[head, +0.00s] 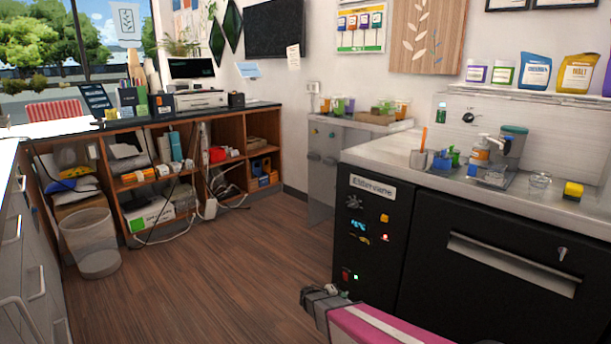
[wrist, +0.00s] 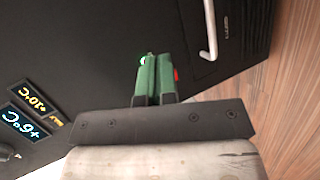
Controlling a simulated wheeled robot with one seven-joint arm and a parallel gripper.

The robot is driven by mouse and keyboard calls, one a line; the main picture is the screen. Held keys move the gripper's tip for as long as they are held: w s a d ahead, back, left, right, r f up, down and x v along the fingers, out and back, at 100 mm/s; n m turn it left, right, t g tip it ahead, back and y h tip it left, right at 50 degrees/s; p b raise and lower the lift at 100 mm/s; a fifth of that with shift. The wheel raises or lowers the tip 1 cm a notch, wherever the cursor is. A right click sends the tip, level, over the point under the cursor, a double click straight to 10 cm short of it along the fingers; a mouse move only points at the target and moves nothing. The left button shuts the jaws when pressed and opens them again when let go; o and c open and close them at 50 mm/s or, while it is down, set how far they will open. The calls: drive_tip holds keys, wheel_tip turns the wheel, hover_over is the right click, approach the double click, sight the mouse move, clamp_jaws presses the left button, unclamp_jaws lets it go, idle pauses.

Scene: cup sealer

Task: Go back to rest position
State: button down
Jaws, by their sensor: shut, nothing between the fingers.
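My gripper (wrist: 153,60) shows in the wrist view as two green fingers side by side and shut, with nothing visible between them. It is in front of a black cabinet front (wrist: 75,50). In the head view, part of my pink and white arm reaches in from the bottom edge, in front of the black cabinet (head: 480,215) under the steel counter (head: 385,150). The fingers cannot be made out in the head view. No object is in my grasp.
A shelf above carries labelled jugs. A wastebasket (head: 90,240) stands at left by wooden shelving. The wood floor (head: 215,270) between is clear.

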drive_tip(key=s+d+r+m+g+y, duration=0.3)
drive_tip(key=s+r+m+g+y, duration=0.2)
drive_tip(key=s+r+y, duration=0.7)
drive_tip(key=s+r+g, duration=0.1)
drive_tip(key=s+r, duration=0.5)
drive_tip(key=r, duration=0.1)
drive_tip(key=shift+s+d+r, duration=0.15)
drive_tip(key=shift+s+d, duration=0.05)
drive_tip(key=shift+s, duration=0.1)
